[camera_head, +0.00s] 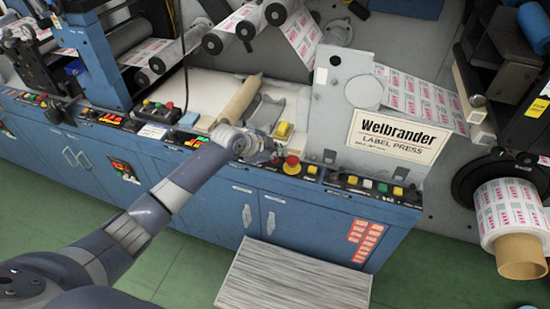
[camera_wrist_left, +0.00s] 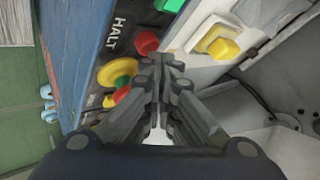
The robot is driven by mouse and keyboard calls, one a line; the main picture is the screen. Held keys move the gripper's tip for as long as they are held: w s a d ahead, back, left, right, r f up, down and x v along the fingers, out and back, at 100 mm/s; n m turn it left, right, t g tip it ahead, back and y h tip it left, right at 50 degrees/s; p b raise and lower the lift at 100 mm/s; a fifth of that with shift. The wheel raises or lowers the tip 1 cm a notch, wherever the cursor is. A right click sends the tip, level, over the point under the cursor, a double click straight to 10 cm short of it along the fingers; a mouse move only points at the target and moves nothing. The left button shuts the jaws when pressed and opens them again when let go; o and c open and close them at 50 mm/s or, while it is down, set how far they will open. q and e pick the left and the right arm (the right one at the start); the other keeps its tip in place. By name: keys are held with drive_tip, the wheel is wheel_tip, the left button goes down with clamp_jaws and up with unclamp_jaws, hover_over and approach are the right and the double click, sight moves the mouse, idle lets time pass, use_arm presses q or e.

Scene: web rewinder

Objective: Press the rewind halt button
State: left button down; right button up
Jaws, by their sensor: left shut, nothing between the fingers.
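The blue console's button strip carries a red mushroom button on a yellow base (camera_head: 291,164), just right of and below my left gripper (camera_head: 276,152). In the left wrist view, the word HALT (camera_wrist_left: 120,32) is printed on the dark strip. A red button (camera_wrist_left: 146,42) sits beside it, and a yellow round piece (camera_wrist_left: 117,71) with green and red parts is close by. My left gripper (camera_wrist_left: 165,68) is shut and empty, with its tips over the panel near these buttons. I cannot tell whether the tips touch one. My right gripper is not in view.
More buttons (camera_head: 370,184) line the strip at the right. A grey ribbed platform (camera_head: 295,275) lies on the green floor in front.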

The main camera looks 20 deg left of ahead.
sight(277, 160)
use_arm(q)
drive_tip(key=shift+f+b, duration=0.35)
drive_tip(key=shift+f, duration=0.2)
idle(0.6)
drive_tip(key=shift+r+p, duration=0.9)
drive_tip(key=shift+r, duration=0.1)
wheel_tip(277, 160, up, 5)
drive_tip(key=p, duration=0.4)
idle(0.5)
